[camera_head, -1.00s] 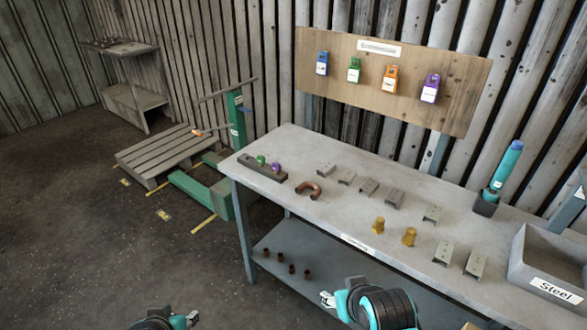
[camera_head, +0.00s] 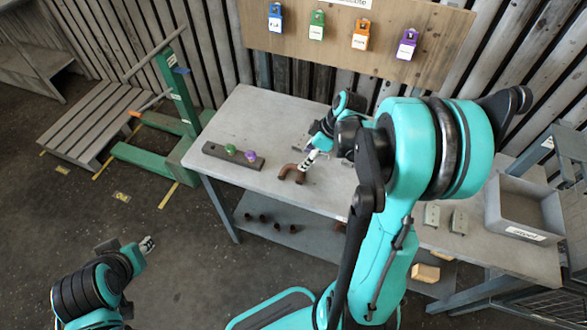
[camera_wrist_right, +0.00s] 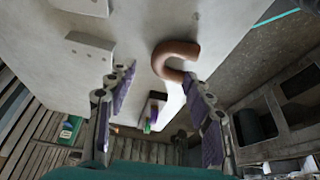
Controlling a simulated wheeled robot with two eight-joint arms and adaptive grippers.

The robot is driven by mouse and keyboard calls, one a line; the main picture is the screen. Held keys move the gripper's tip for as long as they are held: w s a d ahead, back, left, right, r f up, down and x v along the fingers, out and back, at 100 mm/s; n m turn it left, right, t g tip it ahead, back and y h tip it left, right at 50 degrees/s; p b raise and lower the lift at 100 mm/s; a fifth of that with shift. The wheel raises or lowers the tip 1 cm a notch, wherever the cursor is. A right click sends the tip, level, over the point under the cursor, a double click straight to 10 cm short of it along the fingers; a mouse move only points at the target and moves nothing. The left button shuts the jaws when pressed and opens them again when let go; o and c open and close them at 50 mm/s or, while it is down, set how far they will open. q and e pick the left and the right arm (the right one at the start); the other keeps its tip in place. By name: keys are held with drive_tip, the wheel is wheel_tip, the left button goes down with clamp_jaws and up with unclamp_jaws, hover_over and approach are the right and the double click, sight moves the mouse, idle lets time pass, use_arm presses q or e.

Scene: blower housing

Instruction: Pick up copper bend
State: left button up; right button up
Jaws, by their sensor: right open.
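The copper bend (camera_head: 286,170), a brown U-shaped pipe, lies on the workbench top (camera_head: 240,118) near the front edge. My right gripper (camera_head: 311,160) is just to its right in the head view, partly hidden by my arm. In the right wrist view, the copper bend (camera_wrist_right: 172,48) lies beyond the open fingers of my right gripper (camera_wrist_right: 160,80). One end of it is close to the right fingertip; I cannot tell whether they touch. Nothing is between the pads. My left gripper (camera_head: 147,244) is low at the left, off the bench; its finger opening is too small to tell.
Grey brackets (camera_head: 432,215) and a grey bin (camera_head: 525,190) are at the right. Several brown pieces (camera_head: 262,217) rest on the lower shelf. My arm hides much of the bench.

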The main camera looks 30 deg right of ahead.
sight(296, 167)
drive_tip(key=shift+b+x, duration=0.3)
drive_tip(key=shift+x, duration=0.85)
drive_tip(key=b+x, duration=0.1)
drive_tip(key=x, duration=0.3)
drive_tip(key=shift+w+a+f+b, duration=0.2)
drive_tip(key=shift+a+f+b, duration=0.1)
drive_tip(key=shift+b, duration=0.1)
drive_tip(key=shift+r, duration=0.15)
drive_tip(key=shift+c, duration=0.3)
clamp_jaws()
